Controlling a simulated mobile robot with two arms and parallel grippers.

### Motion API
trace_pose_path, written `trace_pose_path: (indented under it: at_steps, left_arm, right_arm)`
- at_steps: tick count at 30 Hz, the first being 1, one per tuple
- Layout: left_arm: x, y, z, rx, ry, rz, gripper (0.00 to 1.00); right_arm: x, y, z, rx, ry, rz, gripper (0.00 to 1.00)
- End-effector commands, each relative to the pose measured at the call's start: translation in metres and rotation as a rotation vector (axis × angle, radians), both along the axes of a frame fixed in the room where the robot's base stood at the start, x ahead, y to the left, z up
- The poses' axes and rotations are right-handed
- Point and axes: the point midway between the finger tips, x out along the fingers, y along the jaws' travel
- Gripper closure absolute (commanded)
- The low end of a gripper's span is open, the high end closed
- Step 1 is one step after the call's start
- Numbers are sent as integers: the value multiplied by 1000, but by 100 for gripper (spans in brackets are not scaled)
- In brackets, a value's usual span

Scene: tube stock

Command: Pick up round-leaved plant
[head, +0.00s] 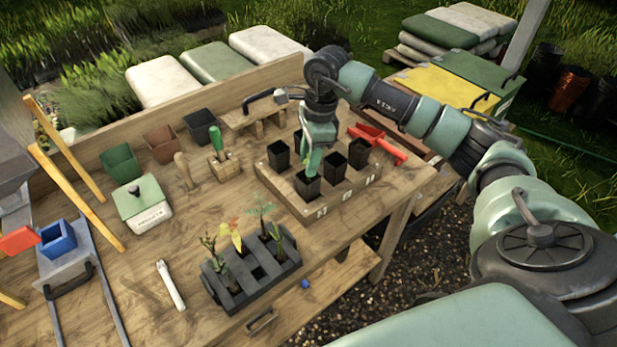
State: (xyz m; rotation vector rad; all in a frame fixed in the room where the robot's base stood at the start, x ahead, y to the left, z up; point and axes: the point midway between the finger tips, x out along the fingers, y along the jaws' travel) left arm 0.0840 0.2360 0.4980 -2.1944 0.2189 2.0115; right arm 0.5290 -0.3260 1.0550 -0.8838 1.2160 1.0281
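A dark slotted rack (252,285) near the table's front edge holds several seedlings. One has small leaves on a thin stem (209,243), one has yellow-orange leaves (236,238), one is feathery green (262,212), and one is a narrow green shoot (279,234). I cannot tell from leaf shape which is the round-leaved plant. My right gripper (310,170) points down at the front-left black pot (307,188) in a wooden tray (312,210). Its fingertips are small and partly hidden at the pot's mouth, so I cannot tell whether they hold anything. My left gripper is out of view.
Several other black pots stand in the wooden tray. A red tool (384,146) lies behind it. A green-lidded box (143,203), a white marker (170,286) and a wooden frame (75,170) are to the left.

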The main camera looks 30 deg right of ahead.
Motion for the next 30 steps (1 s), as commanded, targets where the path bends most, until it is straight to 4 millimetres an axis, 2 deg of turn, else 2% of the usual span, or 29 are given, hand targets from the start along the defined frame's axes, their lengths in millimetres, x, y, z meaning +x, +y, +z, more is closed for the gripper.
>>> trace_pose_path:
  at_steps: [3,9,10,13,25,30]
  left_arm:
    - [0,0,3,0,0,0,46]
    - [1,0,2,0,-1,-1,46]
    - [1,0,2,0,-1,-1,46]
    - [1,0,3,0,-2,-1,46]
    - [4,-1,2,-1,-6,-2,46]
    - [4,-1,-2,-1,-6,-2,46]
  right_arm:
    - [0,1,-7,0,0,-1,67]
    - [0,1,-8,0,-1,-1,67]
    - [0,1,-8,0,-1,-1,72]
    - [0,1,-8,0,-1,-1,100]
    - [1,1,-7,0,-2,-1,100]
    - [1,1,4,1,-3,0,100]
